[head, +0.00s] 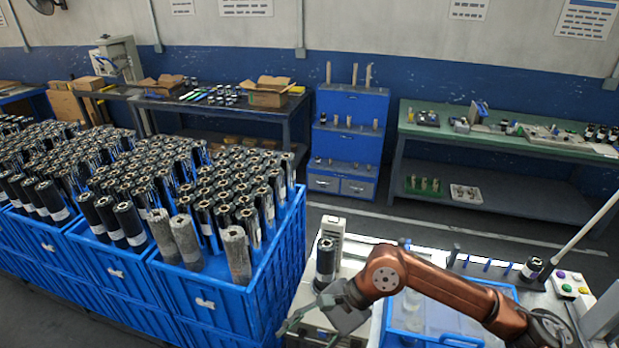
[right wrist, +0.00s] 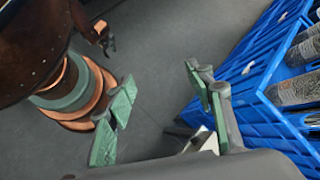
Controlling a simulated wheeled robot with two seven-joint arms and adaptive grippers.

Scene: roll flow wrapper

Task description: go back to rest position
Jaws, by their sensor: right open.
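My right gripper (head: 300,326) is at the lower middle of the head view, at the end of a copper-coloured arm from the right. It is beside the large blue crate and in front of the machine. In the right wrist view its two green fingers (right wrist: 160,80) are spread apart, with only grey floor between them. A black roll with a white label (head: 325,262) stands on the machine just behind the gripper, apart from its fingers. My left gripper is not in view.
Blue crates (head: 215,300) packed with upright rolls fill the left; the crate edge (right wrist: 255,70) is close to the right finger. The machine has a clear blue-framed cover (head: 445,322) under my arm and a button panel (head: 568,285). Benches and a blue cabinet (head: 347,135) stand behind.

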